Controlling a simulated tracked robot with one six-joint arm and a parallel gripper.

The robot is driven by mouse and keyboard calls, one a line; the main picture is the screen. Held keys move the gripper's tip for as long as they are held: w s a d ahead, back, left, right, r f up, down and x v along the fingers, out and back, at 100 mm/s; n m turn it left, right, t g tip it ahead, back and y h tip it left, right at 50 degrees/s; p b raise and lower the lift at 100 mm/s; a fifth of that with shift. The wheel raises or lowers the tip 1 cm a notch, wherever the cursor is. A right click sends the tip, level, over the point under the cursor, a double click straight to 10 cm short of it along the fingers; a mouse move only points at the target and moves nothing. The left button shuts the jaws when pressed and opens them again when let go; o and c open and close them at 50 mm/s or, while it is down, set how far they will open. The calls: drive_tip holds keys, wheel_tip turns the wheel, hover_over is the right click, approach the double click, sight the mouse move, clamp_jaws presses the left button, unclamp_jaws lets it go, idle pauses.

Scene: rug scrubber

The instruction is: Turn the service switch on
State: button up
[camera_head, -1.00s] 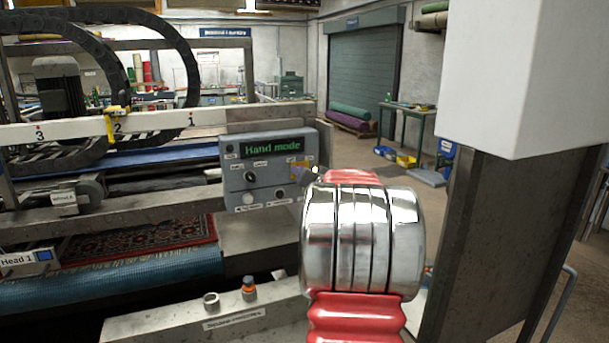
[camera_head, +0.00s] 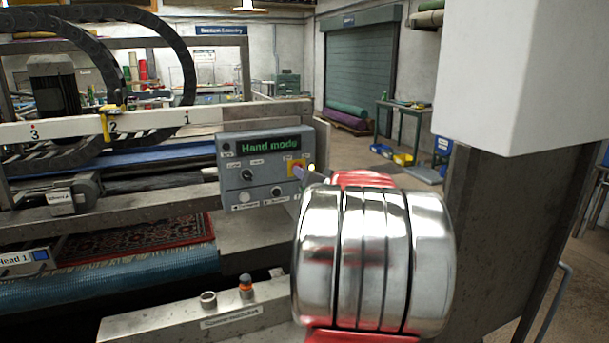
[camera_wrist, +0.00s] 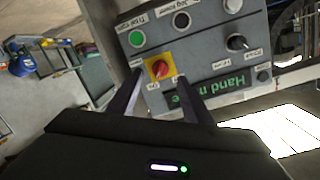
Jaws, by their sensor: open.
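The service switch appears to be the red rotary knob on a square yellow plate (camera_wrist: 160,68) on the grey control panel (camera_head: 240,202). I cannot tell whether the fingers touch the knob. The small labels around the switch are too blurred to read, so its setting is unclear.
The panel display (camera_head: 270,145) reads "Hand mode". A green button (camera_wrist: 137,39), a black selector knob (camera_wrist: 237,43) and other controls sit close by. An orange-topped part (camera_head: 246,284) stands on the frame below. A patterned rug (camera_head: 140,240) lies in the machine.

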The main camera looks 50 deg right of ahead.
drive_tip(key=f+v, duration=0.1)
drive_tip(key=v, duration=0.6)
drive_tip(key=shift+s+r, duration=0.25)
drive_tip(key=shift+r, duration=0.25)
drive_tip(key=shift+a, duration=0.15)
drive_tip(key=w+a+f+n+g+y, duration=0.1)
drive_tip(key=w+a+n+g, duration=0.1)
drive_tip(key=a, duration=0.9)
drive_tip(key=w+a+f+n+g, duration=0.1)
drive_tip(key=w+a+f+g, duration=0.1)
drive_tip(key=a, duration=1)
drive_tip(key=s+a+f+n+g+y, duration=0.1)
drive_tip(key=s+a+f+n+y, duration=0.1)
drive_tip(key=a, duration=0.7)
drive_tip(key=s+a+f+n+g+y, duration=0.2)
drive_tip(key=s+a+f, duration=0.4)
drive_tip(key=a, duration=0.3)
drive_tip(key=s+a+f+n+g+y, duration=0.1)
drive_tip(key=s+a+f+n+y, duration=0.2)
drive_tip(key=a, duration=0.7)
drive_tip(key=s+f+n, duration=0.1)
drive_tip(key=s+n, duration=0.1)
drive_tip(key=s, duration=0.1)
drive_tip(key=shift+s+y, duration=0.2)
drive_tip(key=shift+y, duration=0.2)
drive_tip(key=shift+a+f, duration=0.1)
